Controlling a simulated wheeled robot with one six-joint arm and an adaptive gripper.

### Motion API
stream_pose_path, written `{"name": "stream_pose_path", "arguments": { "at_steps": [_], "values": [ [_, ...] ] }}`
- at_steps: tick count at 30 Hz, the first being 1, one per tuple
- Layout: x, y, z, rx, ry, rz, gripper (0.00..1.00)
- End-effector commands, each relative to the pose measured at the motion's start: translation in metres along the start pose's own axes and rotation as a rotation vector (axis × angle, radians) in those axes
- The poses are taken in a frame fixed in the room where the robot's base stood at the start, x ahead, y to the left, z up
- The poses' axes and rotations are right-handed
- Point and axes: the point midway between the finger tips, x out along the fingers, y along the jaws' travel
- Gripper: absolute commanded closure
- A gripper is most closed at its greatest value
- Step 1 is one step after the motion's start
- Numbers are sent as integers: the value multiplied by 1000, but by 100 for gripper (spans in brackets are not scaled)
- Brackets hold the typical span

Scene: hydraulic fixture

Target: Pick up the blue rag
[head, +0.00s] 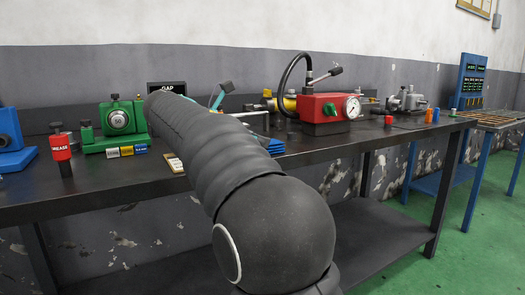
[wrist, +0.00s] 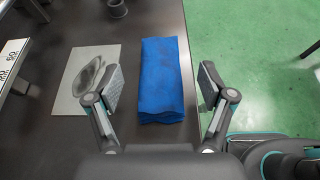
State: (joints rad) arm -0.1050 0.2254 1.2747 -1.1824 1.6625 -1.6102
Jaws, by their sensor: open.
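The blue rag (wrist: 161,80) lies folded in a long rectangle on the dark table, near its edge, in the wrist view. In the head view a stack of blue (head: 275,147) shows just past my arm, and most of it is hidden. My gripper (wrist: 160,85) is open in the wrist view. Its two fingers stand apart, one to the left and one to the right of the rag, and nothing is held. In the head view my arm hides my gripper.
A grey sheet with a dark smudge (wrist: 86,80) lies left of the rag. A dark cylindrical part (wrist: 117,8) stands beyond it. A red box with a gauge (head: 326,108), a green fixture (head: 117,125) and a red grease container (head: 61,150) stand on the table (head: 375,138). Green floor (wrist: 245,50) lies past the edge.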

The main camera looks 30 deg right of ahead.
Motion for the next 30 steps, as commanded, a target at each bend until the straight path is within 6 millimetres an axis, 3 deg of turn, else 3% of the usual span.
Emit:
{"name": "stream_pose_path", "arguments": {
  "at_steps": [12, 19, 27, 30],
  "values": [
    [49, 0, -1, 2, 0, -3, 19],
    [50, 0, 0, 1, 0, 0, 19],
    [50, 0, 0, 1, 0, -1, 83],
    [50, 0, 0, 1, 0, -1, 83]
  ]
}}
